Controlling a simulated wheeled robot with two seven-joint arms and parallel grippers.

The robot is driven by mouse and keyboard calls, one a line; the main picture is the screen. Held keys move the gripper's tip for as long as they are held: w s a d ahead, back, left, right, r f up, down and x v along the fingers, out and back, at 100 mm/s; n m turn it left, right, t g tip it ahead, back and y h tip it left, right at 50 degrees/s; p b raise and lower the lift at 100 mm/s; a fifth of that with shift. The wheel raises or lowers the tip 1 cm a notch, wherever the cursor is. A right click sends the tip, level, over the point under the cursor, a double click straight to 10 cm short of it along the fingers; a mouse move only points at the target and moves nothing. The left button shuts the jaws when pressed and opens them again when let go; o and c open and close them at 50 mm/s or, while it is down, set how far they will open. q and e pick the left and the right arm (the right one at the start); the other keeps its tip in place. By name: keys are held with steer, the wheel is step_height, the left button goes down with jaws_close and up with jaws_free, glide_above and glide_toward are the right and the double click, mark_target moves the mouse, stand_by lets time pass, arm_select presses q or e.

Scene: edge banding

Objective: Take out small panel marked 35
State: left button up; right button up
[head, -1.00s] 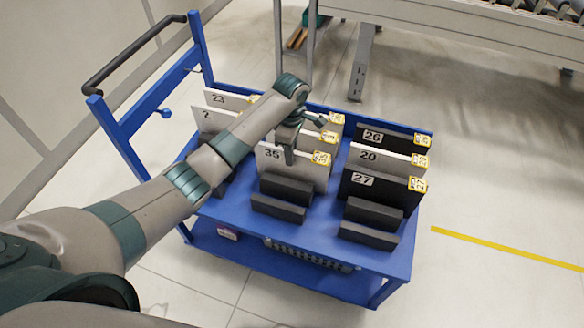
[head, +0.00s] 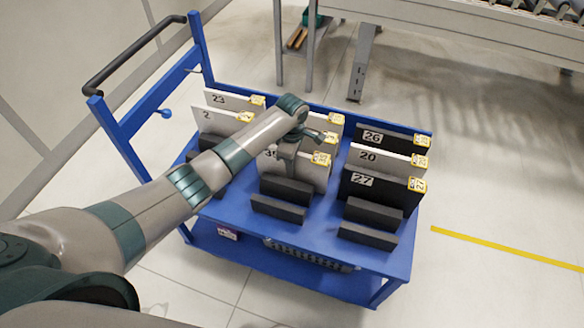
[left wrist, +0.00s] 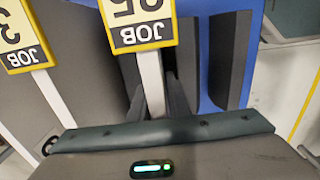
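The small panel marked 35 (head: 316,177) is a light panel standing upright in the middle column of the blue cart, with a yellow job label at its upper right. My left gripper (head: 285,160) is at its top edge and partly covers its number. In the left wrist view, the panel's white edge (left wrist: 151,85) runs between my left fingers (left wrist: 158,95), under its label (left wrist: 138,22). The fingers lie close on both sides; whether they press on it cannot be told. My right gripper is out of view.
Panels 23 (head: 228,99) and 2 (head: 206,121) stand in the left column. Panels 26 (head: 398,138), 20 (head: 388,161) and 27 (head: 385,191) stand in the right column. Black holder blocks (head: 278,208) are in front.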

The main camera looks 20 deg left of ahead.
arm_select(q)
steer(key=shift+f, duration=0.3)
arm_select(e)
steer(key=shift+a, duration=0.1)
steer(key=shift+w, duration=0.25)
arm_select(q)
jaws_close()
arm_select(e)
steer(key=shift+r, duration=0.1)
arm_select(q)
steer(key=shift+r, duration=0.1)
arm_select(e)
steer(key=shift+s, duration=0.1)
